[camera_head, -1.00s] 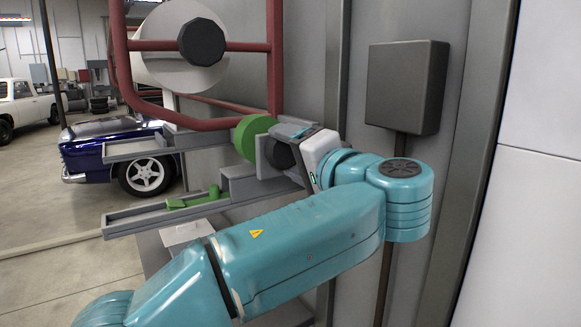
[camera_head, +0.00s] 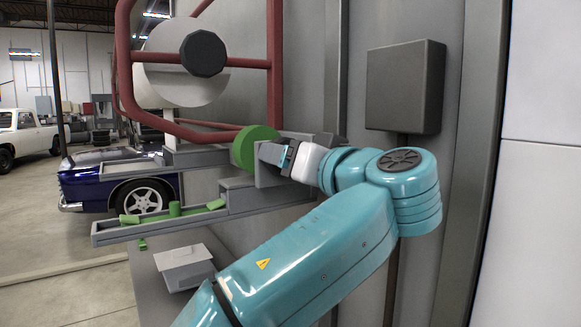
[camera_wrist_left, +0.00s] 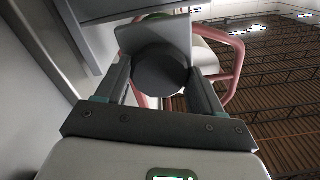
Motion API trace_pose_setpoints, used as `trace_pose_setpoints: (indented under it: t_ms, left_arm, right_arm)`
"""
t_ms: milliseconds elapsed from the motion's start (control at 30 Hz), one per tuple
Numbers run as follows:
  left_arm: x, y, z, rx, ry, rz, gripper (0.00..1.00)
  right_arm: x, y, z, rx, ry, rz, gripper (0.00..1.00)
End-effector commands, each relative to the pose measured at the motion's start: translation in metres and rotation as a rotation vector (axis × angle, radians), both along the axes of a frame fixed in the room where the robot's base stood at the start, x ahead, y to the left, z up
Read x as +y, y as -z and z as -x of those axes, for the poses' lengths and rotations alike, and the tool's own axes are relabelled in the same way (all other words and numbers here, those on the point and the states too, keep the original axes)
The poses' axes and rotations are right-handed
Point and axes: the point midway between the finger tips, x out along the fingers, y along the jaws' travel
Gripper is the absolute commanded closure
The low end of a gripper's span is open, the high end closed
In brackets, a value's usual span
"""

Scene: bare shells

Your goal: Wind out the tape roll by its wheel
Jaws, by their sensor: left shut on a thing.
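The tape roll, a green disc (camera_head: 250,147), is mounted at the left end of a grey bracket on the machine. A small green edge of it shows at the top of the left wrist view (camera_wrist_left: 158,16). The dark round wheel (camera_wrist_left: 160,72) sits in front of a grey plate (camera_wrist_left: 155,35). My left gripper (camera_head: 272,153) reaches in from the right side of the bracket, its fingers on either side of the wheel and shut on it. In the head view the gripper largely hides the wheel. My right gripper is not in view.
Several green pieces lie along the grey trough (camera_head: 150,229), and another green bit (camera_head: 143,244) is below it. A red tube frame (camera_head: 277,75) with a dark hub (camera_head: 203,54) stands above. A grey box (camera_head: 405,85) is on the wall at right.

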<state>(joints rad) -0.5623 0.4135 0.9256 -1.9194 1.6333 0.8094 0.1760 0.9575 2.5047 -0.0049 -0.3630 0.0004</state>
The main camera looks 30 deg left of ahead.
Motion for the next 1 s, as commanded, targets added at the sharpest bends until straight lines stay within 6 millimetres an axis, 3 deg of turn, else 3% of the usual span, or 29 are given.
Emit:
trace_pose_setpoints:
  t_ms: [800, 833, 867, 900, 1000]
  left_arm:
    - [-0.0008, 0.0012, -0.0004, -0.101, 0.001, 0.046, 0.63]
    - [-0.0008, 0.0012, -0.0004, -0.101, 0.001, 0.046, 0.23]
    - [-0.0007, 0.0011, -0.0004, -0.101, 0.000, 0.045, 0.13]
    - [-0.0007, 0.0010, -0.0004, -0.101, 0.000, 0.044, 0.07]
    - [-0.0006, 0.0007, -0.0004, -0.101, 0.000, 0.044, 0.07]
  right_arm:
    - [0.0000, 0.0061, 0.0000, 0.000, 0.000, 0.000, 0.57]
    - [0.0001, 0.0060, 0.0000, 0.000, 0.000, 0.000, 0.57]
    - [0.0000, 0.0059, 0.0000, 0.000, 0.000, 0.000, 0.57]
    - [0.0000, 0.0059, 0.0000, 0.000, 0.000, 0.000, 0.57]
    - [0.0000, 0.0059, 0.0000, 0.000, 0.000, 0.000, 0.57]
